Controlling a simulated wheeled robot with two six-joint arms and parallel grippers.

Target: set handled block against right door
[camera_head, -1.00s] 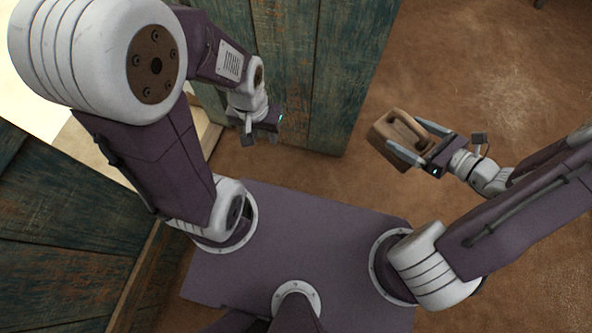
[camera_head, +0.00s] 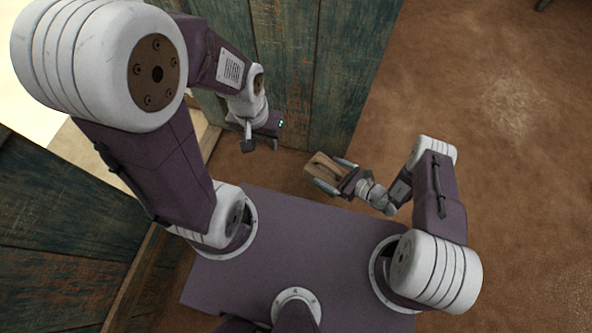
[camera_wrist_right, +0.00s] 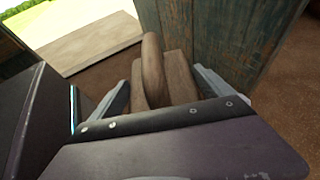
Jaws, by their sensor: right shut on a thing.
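The handled block (camera_head: 322,167) is a brown wooden block with a raised handle. My right gripper (camera_head: 335,177) is shut on it, low in front of my base. In the right wrist view the block (camera_wrist_right: 180,78) and its arched handle (camera_wrist_right: 153,70) sit between the fingers. A weathered blue-green plank door (camera_head: 335,75) stands just beyond the block; in the head view a small strip of floor shows between them. Whether the block rests on the floor is unclear. My left gripper (camera_head: 262,143) is beside the door's lower left part; its fingers point down and its opening is hard to judge.
Another plank door (camera_head: 60,235) stands at the left. Between the doors lies a pale threshold (camera_wrist_right: 90,45) with bright ground outside. Brown earthen floor (camera_head: 500,130) is open on the right.

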